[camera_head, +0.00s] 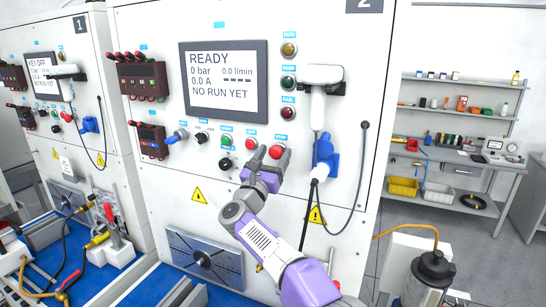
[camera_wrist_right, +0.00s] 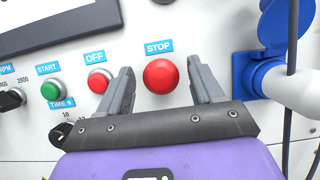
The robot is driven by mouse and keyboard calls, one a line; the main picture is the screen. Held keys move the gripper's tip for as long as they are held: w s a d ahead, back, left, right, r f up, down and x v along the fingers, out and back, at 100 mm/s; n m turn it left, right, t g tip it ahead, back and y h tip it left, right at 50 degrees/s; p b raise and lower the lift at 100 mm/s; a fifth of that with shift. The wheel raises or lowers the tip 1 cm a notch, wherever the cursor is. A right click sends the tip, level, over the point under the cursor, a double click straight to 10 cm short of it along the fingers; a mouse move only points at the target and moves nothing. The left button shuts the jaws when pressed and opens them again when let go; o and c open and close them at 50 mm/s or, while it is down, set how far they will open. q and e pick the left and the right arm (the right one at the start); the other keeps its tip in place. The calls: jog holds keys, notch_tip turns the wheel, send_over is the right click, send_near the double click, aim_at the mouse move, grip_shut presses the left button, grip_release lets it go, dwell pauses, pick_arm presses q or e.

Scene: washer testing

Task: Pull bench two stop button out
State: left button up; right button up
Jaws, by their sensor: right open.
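The bench two STOP button (camera_head: 277,152) is a red round button on the white front panel, under a blue STOP label. In the right wrist view the STOP button (camera_wrist_right: 161,76) sits between my two fingers, near their tips. My right gripper (camera_head: 270,158) is open, with one finger left of the button and one right of it. In the wrist view small gaps show between the fingers (camera_wrist_right: 164,82) and the button. Whether the button is pressed in is hard to tell. My left gripper is not in view.
The red OFF button (camera_wrist_right: 98,81) is close beside my left-hand finger. The green START button (camera_wrist_right: 51,90) is further left. A blue socket with a plug (camera_head: 326,158) is close on the right. The display (camera_head: 224,80) above reads READY.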

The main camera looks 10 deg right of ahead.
jog(key=shift+s+a+f+b, duration=0.15)
jog(key=shift+s+f+b, duration=0.05)
jog(key=shift+b, duration=0.15)
jog(key=b+v, duration=0.3)
jog(key=v, duration=0.4)
jog(key=shift+r, duration=0.15)
